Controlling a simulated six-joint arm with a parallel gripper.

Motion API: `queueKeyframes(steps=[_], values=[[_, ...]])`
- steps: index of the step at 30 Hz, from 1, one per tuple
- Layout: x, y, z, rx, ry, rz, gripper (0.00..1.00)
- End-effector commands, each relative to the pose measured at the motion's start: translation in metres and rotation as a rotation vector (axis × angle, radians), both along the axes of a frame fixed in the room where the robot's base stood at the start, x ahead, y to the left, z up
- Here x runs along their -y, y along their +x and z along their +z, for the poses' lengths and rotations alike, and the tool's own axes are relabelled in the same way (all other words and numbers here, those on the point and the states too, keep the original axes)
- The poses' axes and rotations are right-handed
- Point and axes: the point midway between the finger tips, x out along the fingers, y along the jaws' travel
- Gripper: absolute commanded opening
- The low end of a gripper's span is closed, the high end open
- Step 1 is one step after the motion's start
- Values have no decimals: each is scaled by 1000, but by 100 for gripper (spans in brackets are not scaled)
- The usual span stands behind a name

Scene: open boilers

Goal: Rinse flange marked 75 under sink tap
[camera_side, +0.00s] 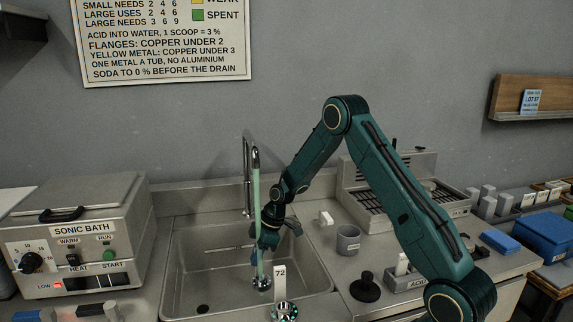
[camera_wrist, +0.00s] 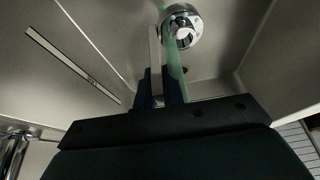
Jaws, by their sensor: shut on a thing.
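A shiny metal flange (camera_side: 261,284) hangs in the sink (camera_side: 196,262) under the tap (camera_side: 247,175). A pale green stream from the tap runs down onto it. My gripper (camera_side: 258,257) is shut on the flange's pale upright tag, above the flange. In the wrist view the flange (camera_wrist: 182,27) is just beyond my fingertips (camera_wrist: 161,88), and its tag (camera_wrist: 155,48) runs between them. The marking on this tag cannot be read. A second flange (camera_side: 285,312) with a white tag marked 72 stands at the sink's front edge, just right of the held one.
The sonic bath (camera_side: 76,236) stands left of the sink. A grey cup (camera_side: 348,239), a black knobbed object (camera_side: 365,287) and a ribbed rack (camera_side: 375,203) are on the right counter. The tag marked 72 is close beside my gripper. The sink's left side is clear.

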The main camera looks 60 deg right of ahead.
Motion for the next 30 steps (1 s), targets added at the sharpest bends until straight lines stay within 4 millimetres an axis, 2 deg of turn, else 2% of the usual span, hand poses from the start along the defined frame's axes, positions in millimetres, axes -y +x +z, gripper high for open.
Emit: queueKeyframes(steps=[8,30], values=[[-3,-2,0,1,0,1,0],[-32,-31,1,1,0,1,0]])
